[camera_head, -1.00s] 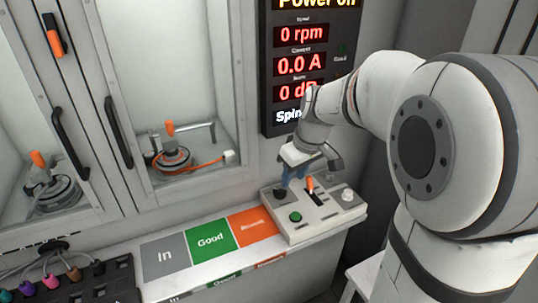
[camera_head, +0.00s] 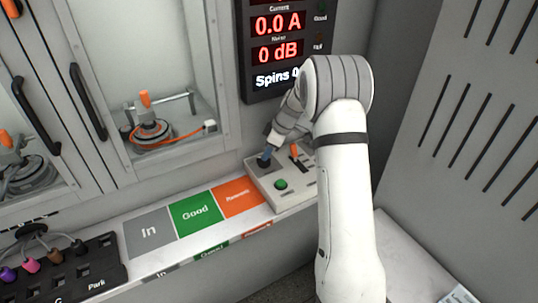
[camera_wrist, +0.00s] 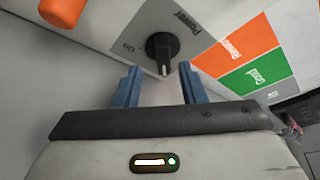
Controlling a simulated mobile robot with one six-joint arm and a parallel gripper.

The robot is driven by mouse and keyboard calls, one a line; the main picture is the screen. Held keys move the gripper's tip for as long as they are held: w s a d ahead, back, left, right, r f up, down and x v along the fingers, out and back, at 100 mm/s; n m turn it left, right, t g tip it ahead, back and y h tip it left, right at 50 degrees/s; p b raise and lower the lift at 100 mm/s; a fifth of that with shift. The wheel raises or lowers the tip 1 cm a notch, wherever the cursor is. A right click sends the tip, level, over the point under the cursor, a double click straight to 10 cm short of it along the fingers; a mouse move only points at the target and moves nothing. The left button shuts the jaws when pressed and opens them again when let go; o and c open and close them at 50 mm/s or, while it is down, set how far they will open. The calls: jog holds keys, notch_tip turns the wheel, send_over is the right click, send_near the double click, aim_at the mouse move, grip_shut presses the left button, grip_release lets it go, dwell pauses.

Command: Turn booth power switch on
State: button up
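The power switch is a black rotary knob (camera_wrist: 160,48) on a grey plate marked "Power" and "On", at the upper middle of the wrist view. Its ridge points down in that view, toward my gripper, and the "On" mark is to its left. My gripper (camera_wrist: 160,76) is open, with its two blue fingers apart and the knob just beyond and between the tips. In the head view, my gripper (camera_head: 267,151) is above the dark knob (camera_head: 263,162) at the control box's back left corner. I cannot tell whether the fingers touch the knob.
The control box (camera_head: 262,188) also carries a green button (camera_head: 281,184) and an orange lever (camera_head: 294,150), close to my gripper. Grey, green and orange labelled pads (camera_head: 195,212) lie left of it. A display (camera_head: 277,50) hangs behind. A glass-doored cabinet (camera_head: 150,60) stands left.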

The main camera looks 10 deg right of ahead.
jog(key=shift+x, duration=1.6)
jog(key=shift+r, duration=0.1)
jog(key=shift+c, duration=0.3)
